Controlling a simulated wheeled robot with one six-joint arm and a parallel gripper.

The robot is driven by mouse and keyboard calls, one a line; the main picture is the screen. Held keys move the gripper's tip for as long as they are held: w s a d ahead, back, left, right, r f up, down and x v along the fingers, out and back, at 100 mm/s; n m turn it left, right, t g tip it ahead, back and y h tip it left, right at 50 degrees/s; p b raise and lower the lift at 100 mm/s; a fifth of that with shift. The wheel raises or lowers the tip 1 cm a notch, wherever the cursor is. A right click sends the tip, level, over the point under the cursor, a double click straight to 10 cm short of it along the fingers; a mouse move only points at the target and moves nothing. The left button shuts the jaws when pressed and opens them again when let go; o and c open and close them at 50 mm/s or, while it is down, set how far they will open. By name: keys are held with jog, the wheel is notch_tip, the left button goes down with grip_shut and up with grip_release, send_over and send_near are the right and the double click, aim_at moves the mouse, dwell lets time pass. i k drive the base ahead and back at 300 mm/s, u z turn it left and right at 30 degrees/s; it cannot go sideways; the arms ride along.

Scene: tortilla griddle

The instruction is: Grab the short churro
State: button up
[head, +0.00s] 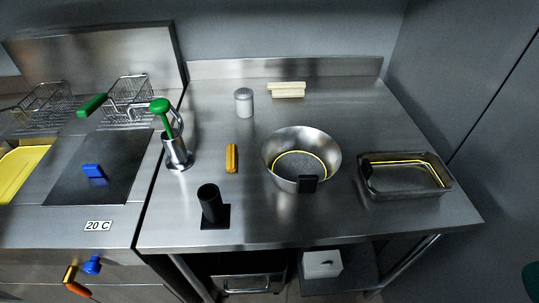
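A short golden-orange stick (232,158), which looks like the short churro, lies on the steel table. It points away from me, between the green-handled press and the round steel bowl, and touches neither. Several pale sticks (287,90) lie together at the back of the table; from here I cannot tell their exact kind. My gripper is not in view.
A green-handled press (177,150) stands left of the stick, and a steel bowl (302,155) right of it. A black upright cylinder (210,200) stands nearer me. A shaker (244,103) is behind; a tray (405,177) sits far right. A fryer (95,185) adjoins left.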

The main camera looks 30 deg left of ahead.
aim_at(231, 149)
jog(key=u, duration=1.55)
jog(key=k, duration=0.6)
jog(key=u, duration=0.45)
jog(key=i, duration=1.45)
jog(key=z, duration=0.8)
